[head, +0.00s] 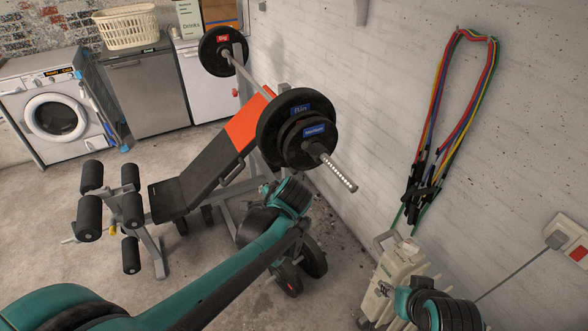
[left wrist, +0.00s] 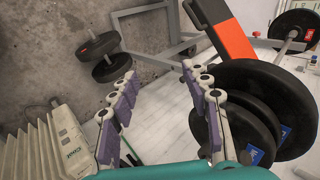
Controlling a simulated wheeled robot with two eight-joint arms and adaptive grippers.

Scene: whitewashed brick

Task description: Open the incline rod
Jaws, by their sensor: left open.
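The weight bench stands in the middle of the head view, with a black and orange tilted backrest (head: 222,150) and a metal frame (head: 230,190). I cannot pick out the incline rod with certainty. In the left wrist view the orange backrest edge (left wrist: 232,42) and grey frame tubes (left wrist: 150,50) lie beyond my left gripper (left wrist: 160,74). Its purple-padded fingers are spread wide with nothing between them. The right finger is close beside the black barbell plates (left wrist: 250,95); contact is unclear. In the head view my left arm reaches to the bench's near right side; its fingers are hidden.
A loaded barbell (head: 297,122) rests above the bench by the white wall. A cream heater (head: 388,285) stands by the wall under hanging bands (head: 440,100). A washing machine (head: 55,108) stands back left. Floor is clear left.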

